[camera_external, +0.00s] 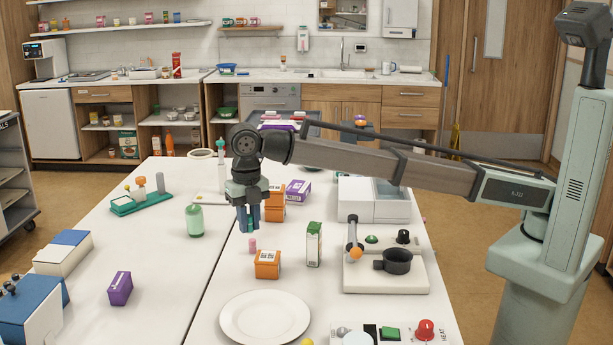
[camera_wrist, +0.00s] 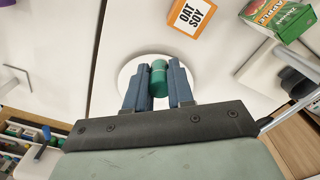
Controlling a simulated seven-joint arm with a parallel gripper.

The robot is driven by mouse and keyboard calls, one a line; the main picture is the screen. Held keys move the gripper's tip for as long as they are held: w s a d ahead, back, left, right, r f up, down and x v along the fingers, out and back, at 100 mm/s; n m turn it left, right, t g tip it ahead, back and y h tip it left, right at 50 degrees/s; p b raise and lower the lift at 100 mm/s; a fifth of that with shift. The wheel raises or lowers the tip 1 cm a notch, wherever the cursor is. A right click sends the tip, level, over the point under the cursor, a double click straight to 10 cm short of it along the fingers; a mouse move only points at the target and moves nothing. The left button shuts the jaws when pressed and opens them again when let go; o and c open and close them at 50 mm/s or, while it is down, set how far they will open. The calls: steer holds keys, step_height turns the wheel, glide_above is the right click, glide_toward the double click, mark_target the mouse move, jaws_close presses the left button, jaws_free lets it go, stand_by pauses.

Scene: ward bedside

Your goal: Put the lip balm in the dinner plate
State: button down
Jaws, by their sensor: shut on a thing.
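My gripper (camera_external: 249,226) is shut on a small green cylinder, which I take to be the lip balm (camera_wrist: 159,78). In the wrist view the lip balm sits between the two blue fingers (camera_wrist: 158,68), its rounded end showing. The dinner plate (camera_external: 264,318) is white, round and empty at the table's front.
A hotplate unit with a black pan (camera_external: 394,261) is further right. A green jar (camera_external: 194,221) stands left.

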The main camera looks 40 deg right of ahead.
steer(key=s+a+n, duration=0.1)
steer(key=s+a, duration=0.2)
steer(key=s, duration=0.4)
steer(key=s+a+n, duration=0.1)
steer(key=s+a, duration=0.3)
steer(key=s, duration=0.3)
glide_toward(265, 320)
steer(key=shift+f, duration=3.2)
steer(key=c, duration=1)
jaws_free()
steer(key=shift+f, duration=0.1)
step_height(265, 320, up, 12)
steer(key=shift+r, duration=0.15)
